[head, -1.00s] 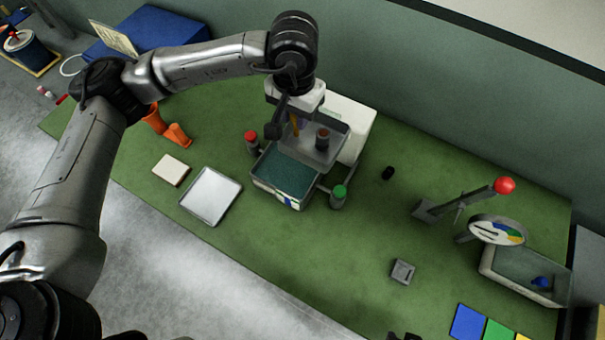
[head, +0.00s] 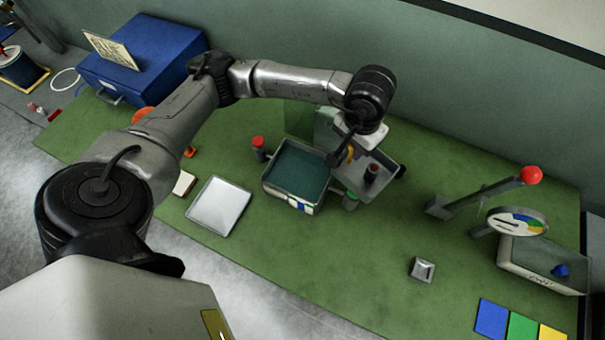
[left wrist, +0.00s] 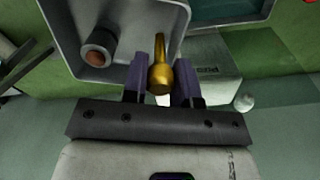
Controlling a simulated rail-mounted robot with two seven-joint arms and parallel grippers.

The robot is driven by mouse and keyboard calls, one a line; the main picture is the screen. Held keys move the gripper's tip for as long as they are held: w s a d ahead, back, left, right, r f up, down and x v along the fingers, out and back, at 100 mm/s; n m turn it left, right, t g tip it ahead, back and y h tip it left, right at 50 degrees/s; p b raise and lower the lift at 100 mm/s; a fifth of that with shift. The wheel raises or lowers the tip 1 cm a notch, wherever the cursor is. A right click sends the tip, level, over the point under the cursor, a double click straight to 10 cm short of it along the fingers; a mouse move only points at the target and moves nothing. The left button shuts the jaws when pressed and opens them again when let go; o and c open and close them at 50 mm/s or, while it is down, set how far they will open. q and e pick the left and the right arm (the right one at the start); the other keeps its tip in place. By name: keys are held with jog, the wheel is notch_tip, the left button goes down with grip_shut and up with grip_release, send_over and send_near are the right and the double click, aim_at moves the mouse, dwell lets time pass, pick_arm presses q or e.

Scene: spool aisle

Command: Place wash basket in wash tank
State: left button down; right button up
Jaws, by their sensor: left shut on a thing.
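The wash basket (head: 377,158) is a grey open tray with a gold handle. A dark cylinder with a brown top (head: 371,173) stands in it. My left gripper (head: 345,157) is shut on the basket's handle; in the left wrist view, the gold handle (left wrist: 160,72) lies between its two purple fingers. The basket (left wrist: 130,22) fills the upper left there. The wash tank (head: 307,203) is a pale box with teal contents, left of the basket in the head view. The basket appears raised beside the tank's right side; its exact height is unclear. My right gripper is not in view.
A white tray (head: 219,205) lies further left. A red-knobbed lever (head: 480,193) and a round dial (head: 517,222) stand at right.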

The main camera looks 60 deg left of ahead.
pick_arm(q)
jog(key=s+a+f+n+b, duration=0.2)
jog(key=s+a+f, duration=0.3)
jog(key=a+f, duration=0.2)
jog(key=n+b, duration=0.1)
jog(key=n, duration=0.1)
send_over(288, 177)
notch_tip(288, 177, down, 3)
notch_tip(288, 177, down, 10)
jog(key=shift+d+r+b, duration=0.1)
jog(key=shift+r+b, duration=0.1)
jog(key=shift+b, duration=0.2)
jog(key=shift+f, duration=0.1)
jog(key=c, duration=0.9)
grip_release()
